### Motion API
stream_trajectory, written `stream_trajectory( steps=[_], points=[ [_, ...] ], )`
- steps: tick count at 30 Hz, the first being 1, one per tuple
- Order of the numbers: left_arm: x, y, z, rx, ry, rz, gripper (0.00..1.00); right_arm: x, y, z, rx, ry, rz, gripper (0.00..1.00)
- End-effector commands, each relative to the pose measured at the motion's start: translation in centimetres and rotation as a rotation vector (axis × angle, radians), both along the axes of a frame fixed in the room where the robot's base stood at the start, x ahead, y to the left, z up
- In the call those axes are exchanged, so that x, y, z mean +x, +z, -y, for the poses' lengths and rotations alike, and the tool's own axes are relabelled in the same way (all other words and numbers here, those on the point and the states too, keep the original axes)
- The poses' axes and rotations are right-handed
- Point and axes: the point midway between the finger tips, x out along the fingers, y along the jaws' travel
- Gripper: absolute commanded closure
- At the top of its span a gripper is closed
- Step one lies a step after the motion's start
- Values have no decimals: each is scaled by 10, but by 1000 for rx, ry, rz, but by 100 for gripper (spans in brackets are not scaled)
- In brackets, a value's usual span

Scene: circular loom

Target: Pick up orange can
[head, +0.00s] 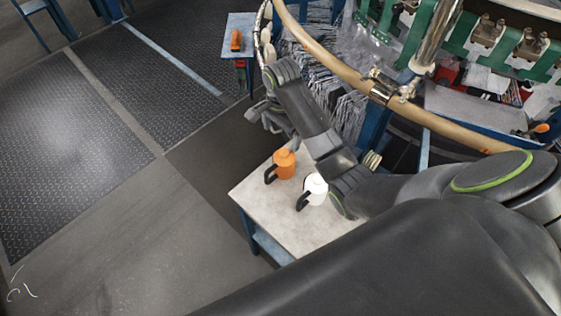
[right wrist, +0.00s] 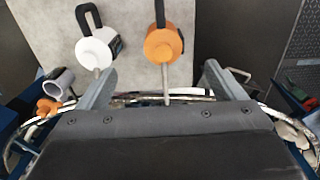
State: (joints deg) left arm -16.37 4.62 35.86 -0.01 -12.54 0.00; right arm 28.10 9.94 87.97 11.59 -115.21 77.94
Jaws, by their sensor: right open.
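The orange can (head: 284,164), with a dark handle and a thin spout, stands upright on a small light-topped table (head: 253,190). A white can (head: 316,189) of the same kind stands close beside it, to the right and nearer. My right gripper (head: 262,115) is open and empty, above and beyond the table's far edge. In the right wrist view the orange can (right wrist: 163,45) shows ahead between the two spread fingers, apart from them. The white can (right wrist: 96,48) lies to the left, near the left finger's line. My left gripper is not in view.
The loom's tan ring (head: 335,62) and green frame (head: 443,25) rise behind and right of my right arm. A blue side table (head: 238,58) with an orange item stands at the back. Floor left of the can table is clear.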

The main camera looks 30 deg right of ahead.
Motion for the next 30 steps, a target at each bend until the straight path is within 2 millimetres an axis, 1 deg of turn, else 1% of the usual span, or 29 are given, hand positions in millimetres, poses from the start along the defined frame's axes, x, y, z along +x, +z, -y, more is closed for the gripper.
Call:
stream_trajectory(
  steps=[1, 2, 3, 5, 7, 10, 12, 15, 18, 23, 30],
  points=[
    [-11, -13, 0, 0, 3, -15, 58, 0, -13, 0, 0, 0, 0, 11],
    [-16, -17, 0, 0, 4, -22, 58, 0, -16, 0, 0, 0, 0, 11],
    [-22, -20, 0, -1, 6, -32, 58, -1, -24, 0, 0, 0, -2, 11],
    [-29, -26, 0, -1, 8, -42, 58, -1, -38, 0, 0, 0, -4, 11],
    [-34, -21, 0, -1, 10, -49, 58, -1, -48, 0, 0, 0, -5, 11],
    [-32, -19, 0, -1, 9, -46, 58, 0, -69, 1, 1, 0, -4, 11],
    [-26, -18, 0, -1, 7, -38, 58, 0, -83, 1, 0, 0, -4, 11],
    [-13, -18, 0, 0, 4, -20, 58, 0, -97, 1, 0, 1, -2, 11],
    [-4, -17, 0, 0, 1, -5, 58, 0, -105, 1, 0, 2, -1, 11],
    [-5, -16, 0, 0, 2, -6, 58, 2, -111, 2, 0, 1, 0, 11],
    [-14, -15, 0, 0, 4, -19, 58, 9, -135, 10, -2, 0, -2, 11]
  ],
)
